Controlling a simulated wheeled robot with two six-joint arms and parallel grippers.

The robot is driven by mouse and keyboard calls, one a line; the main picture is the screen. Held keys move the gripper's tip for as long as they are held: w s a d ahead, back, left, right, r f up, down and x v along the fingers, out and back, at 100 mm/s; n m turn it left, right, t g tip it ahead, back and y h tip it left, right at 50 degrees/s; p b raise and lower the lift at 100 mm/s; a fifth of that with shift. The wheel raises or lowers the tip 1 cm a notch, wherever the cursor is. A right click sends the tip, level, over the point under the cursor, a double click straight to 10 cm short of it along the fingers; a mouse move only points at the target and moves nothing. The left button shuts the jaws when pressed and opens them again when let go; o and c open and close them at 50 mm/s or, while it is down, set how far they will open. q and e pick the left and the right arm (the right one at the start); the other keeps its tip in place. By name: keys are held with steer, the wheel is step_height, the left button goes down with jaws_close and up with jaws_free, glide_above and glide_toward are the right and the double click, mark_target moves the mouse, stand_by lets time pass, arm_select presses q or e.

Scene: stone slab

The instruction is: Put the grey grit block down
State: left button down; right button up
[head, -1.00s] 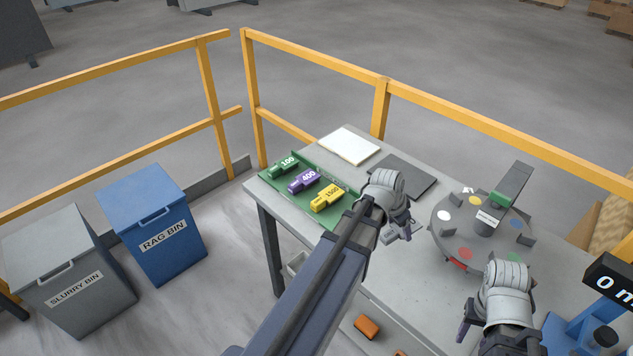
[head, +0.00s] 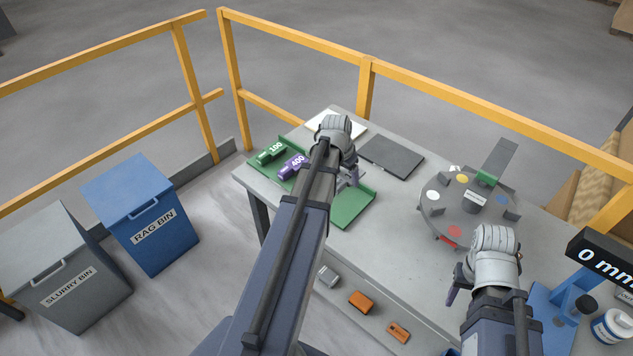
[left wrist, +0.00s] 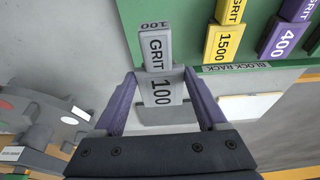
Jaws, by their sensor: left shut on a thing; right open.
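My left gripper (head: 350,177) is shut on the grey grit block (left wrist: 162,88), which reads GRIT 100 in the left wrist view. In the head view the block is mostly hidden by my arm. The gripper is over the right back part of the green block rack (head: 349,206). In the wrist view the block's far end overlaps the rack's edge; I cannot tell whether it touches. A yellow 1500 block (left wrist: 224,42) shows in the wrist view. My right gripper (head: 455,287) is open and empty.
A dark flat pad (head: 392,157) and white sheet (head: 324,121) lie behind the rack. A round turntable (head: 452,219) with coloured discs stands right. Orange blocks (head: 361,301) and a small grey item (head: 327,277) lie low at the bench front. Bare bench lies between rack and turntable.

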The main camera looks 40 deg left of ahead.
mark_target(341, 182)
arm_select(q)
steer(key=shift+f+b, duration=4.95)
steer(key=shift+f, duration=0.1)
arm_select(e)
steer(key=shift+f, duration=5.05)
arm_select(q)
steer(key=shift+r, duration=0.15)
arm_select(e)
steer(key=shift+r, duration=0.15)
arm_select(q)
jaws_free()
steer(key=p+v, duration=1.2)
arm_select(e)
step_height(341, 182, up, 12)
steer(key=shift+f, duration=0.25)
